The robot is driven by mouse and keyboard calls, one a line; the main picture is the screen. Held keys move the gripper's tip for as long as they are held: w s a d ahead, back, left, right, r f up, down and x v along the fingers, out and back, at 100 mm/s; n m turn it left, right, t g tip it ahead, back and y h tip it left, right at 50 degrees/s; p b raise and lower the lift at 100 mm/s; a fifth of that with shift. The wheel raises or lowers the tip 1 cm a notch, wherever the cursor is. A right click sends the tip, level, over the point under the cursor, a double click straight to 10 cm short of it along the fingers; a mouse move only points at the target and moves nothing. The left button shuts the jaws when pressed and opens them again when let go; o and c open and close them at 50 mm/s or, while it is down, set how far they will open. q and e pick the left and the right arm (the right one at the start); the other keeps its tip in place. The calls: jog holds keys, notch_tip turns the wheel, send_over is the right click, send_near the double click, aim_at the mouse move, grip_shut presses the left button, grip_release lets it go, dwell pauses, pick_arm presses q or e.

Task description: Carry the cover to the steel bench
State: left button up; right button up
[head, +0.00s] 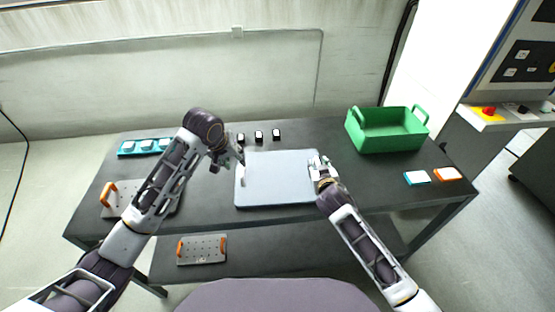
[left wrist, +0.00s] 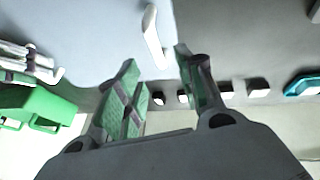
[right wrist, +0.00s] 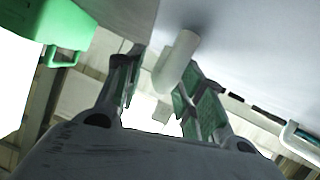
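The cover (head: 276,179) is a flat pale grey panel with a white handle on each side. It lies flat at the middle of the dark bench top (head: 215,212). My left gripper (head: 237,161) is at the left handle; in the left wrist view the white handle (left wrist: 153,36) shows between and just beyond its parted fingers. My right gripper (head: 318,165) is at the right handle; in the right wrist view the white handle (right wrist: 177,62) reaches between its parted fingers. Neither gripper is visibly closed on a handle.
A green bin (head: 385,140) stands at the back right. Blue (head: 417,178) and orange (head: 448,175) blocks lie at the right. Several small black-and-white pieces (head: 259,137) stand behind the cover. A teal tray (head: 128,148) and an orange-handled plate (head: 122,194) are at the left; another plate (head: 202,249) lies below.

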pick_arm(q)
jog(key=shift+v, duration=1.75)
pick_arm(e)
jog(key=shift+s, duration=0.1)
jog(key=shift+v, duration=5.9)
pick_arm(q)
jog(key=shift+f, duration=0.2)
